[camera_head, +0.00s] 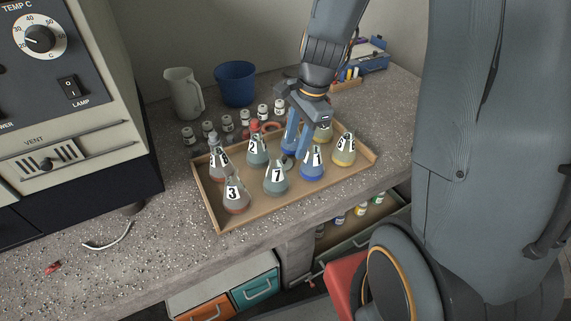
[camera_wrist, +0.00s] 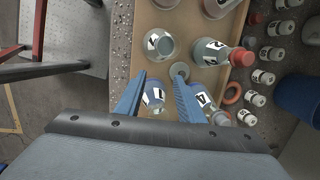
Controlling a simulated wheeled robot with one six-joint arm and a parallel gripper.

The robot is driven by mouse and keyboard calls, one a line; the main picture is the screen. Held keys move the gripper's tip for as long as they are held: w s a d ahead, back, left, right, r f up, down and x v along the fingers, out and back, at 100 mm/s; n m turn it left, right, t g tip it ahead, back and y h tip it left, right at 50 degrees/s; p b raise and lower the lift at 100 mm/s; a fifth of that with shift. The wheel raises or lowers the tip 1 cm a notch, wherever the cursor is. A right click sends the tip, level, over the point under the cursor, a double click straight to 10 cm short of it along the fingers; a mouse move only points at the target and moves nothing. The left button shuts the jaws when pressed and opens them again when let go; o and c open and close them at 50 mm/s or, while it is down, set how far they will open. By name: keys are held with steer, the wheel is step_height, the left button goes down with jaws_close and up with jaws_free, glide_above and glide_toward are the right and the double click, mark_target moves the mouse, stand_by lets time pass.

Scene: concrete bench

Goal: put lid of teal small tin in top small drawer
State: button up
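My gripper (camera_head: 294,153) points down among the flasks on the tray, its blue fingers apart. In the wrist view my gripper (camera_wrist: 159,78) shows a gap between its fingertips, with the blue flask (camera_wrist: 153,97) visible beyond. A small round grey-teal thing (camera_wrist: 179,71) lies by the right fingertip; it may be the teal tin or its lid, but I cannot tell which. In the head view it is mostly hidden by the fingers. An orange drawer front (camera_head: 207,309) and a teal drawer front (camera_head: 256,289) show below the bench; I cannot tell which is the top small drawer.
Several numbered flasks (camera_head: 276,177) crowd the wooden tray (camera_head: 214,212). Small white-capped jars (camera_head: 228,123), a jug (camera_head: 183,93) and a blue cup (camera_head: 235,84) stand behind. An open drawer (camera_head: 362,237) holding bottles juts out below right. The bench's left front is mostly clear.

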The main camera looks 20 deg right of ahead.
mark_target(284, 158)
steer(key=shift+w+a+f+m+b, duration=0.1)
steer(key=shift+w+f+m, duration=1.3)
steer(key=shift+f, duration=0.45)
steer(key=shift+w+a+f+m+b, duration=0.15)
steer(key=shift+w+f+m, duration=0.9)
steer(key=shift+f+m, duration=0.7)
steer(key=shift+w+a+f+m+b, duration=0.1)
steer(key=shift+w+f+m, duration=1.2)
steer(key=shift+f, duration=0.7)
jaws_close()
